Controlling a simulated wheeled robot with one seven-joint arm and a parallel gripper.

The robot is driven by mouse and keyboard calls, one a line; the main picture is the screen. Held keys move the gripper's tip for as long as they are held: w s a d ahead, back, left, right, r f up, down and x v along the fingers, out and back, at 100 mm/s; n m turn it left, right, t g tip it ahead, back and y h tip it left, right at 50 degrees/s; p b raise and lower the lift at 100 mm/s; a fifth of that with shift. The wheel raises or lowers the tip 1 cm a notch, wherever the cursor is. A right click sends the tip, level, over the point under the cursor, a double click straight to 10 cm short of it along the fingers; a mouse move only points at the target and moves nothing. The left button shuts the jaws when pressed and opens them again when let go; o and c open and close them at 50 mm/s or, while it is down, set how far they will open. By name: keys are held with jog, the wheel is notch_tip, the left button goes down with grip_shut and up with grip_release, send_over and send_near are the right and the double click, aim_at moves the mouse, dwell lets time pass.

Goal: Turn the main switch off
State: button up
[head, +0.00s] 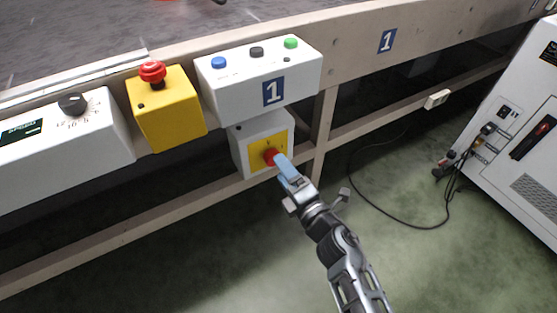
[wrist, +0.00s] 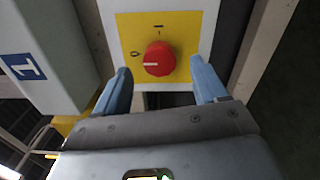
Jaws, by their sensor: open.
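The main switch is a red rotary knob (wrist: 159,59) on a yellow plate (wrist: 180,30), fixed to a white box (head: 242,149) under the button box. In the wrist view the knob's white line lies level and points left toward the "0" mark; an "I" mark stands above the knob. My gripper (wrist: 164,88) is open, with one blue finger on each side of the knob's lower part; I cannot tell whether they touch it. In the head view the finger (head: 284,164) reaches up to the knob (head: 270,156) and partly hides it.
Above the switch is a white box with blue, black and green buttons (head: 258,75). A yellow box with a red emergency button (head: 153,72) and a dial box (head: 70,140) are to the left. A white cabinet (head: 515,130) stands right, with a black cable (head: 400,222) on the floor.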

jog(key=shift+p+v, duration=0.5)
jog(key=shift+v, duration=1.55)
jog(key=shift+f, duration=0.1)
jog(key=s+d+r+m+t+h, duration=0.1)
jog(key=s+d+m+h, duration=0.1)
jog(key=s+d+m, duration=0.55)
jog(key=s+d+r+m+h, duration=0.2)
jog(key=s+m+h, duration=0.15)
jog(key=s, duration=0.75)
jog(key=s+d+r+m+t+h, duration=0.1)
jog(key=s+d+m+h, duration=0.1)
jog(key=s+d+m, duration=0.5)
jog(key=s+d+r+m+g+h, duration=0.2)
jog(key=s+d+r+m+h, duration=0.15)
jog(key=s+r+m, duration=0.8)
notch_tip(320, 180, up, 20)
jog(key=s+n+p, duration=0.3)
jog(key=p, duration=1.6)
jog(key=shift+d+y+p, duration=0.3)
jog(key=shift+d+y, duration=0.1)
